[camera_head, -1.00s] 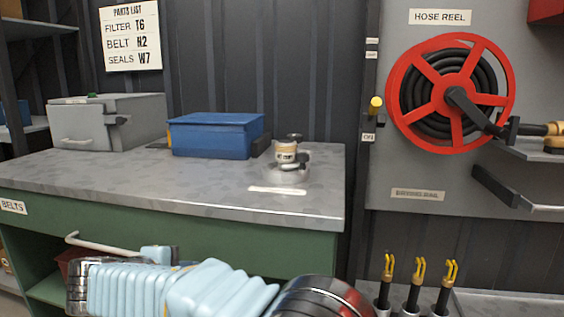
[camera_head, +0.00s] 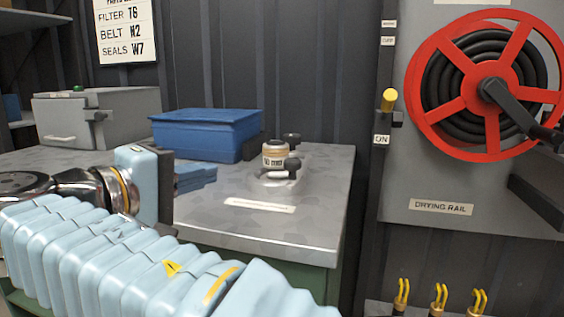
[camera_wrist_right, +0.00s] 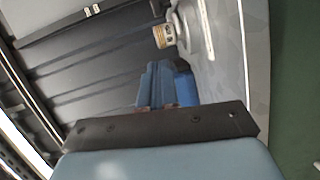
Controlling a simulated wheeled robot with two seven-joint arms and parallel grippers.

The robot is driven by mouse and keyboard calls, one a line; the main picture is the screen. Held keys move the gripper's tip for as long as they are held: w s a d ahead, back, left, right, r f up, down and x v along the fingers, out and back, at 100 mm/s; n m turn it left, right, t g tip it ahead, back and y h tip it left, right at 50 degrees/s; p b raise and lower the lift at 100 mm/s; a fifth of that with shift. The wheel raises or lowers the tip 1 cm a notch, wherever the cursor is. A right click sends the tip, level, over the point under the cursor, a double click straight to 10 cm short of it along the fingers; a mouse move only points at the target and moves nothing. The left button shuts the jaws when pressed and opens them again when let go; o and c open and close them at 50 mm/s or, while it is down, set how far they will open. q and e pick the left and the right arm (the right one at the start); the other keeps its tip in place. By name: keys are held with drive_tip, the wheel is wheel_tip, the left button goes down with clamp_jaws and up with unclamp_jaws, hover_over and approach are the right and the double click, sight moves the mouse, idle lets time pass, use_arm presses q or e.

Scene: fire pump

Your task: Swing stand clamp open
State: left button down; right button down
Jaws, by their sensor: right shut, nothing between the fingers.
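The small stand clamp (camera_head: 294,166) stands near the right end of the grey bench top, with a black handle on its right side. A pale labelled cylinder (camera_head: 275,155) sits upright in it, and a black knob shows behind. In the right wrist view, the cylinder (camera_wrist_right: 164,36) and the metal stand (camera_wrist_right: 190,28) are beyond the fingertips. My right gripper (camera_head: 212,176) is shut and empty, above the bench left of the clamp and apart from it. Its blue fingers also show in the wrist view (camera_wrist_right: 158,80). My left gripper is not in view.
A blue bin (camera_head: 205,135) stands behind my right gripper, and a grey box (camera_head: 95,118) stands at the far left. A label strip (camera_head: 260,205) lies in front of the clamp. The red hose reel (camera_head: 485,85) hangs on the right wall panel.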

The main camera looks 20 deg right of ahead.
idle(0.3)
drive_tip(key=x, duration=1)
drive_tip(key=shift+d, duration=0.2)
drive_tip(key=shift+s+d+f+b, duration=0.1)
drive_tip(key=shift+d+b, duration=0.15)
drive_tip(key=shift+d, duration=0.35)
drive_tip(key=shift+s+d+f+b, duration=0.1)
drive_tip(key=shift+d+b, duration=0.15)
drive_tip(key=shift+d, duration=0.35)
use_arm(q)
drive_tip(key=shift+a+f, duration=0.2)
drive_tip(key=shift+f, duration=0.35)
use_arm(e)
drive_tip(key=shift+d, duration=0.5)
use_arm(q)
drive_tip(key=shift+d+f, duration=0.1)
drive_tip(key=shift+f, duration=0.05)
use_arm(e)
drive_tip(key=shift+s+d+f, duration=0.1)
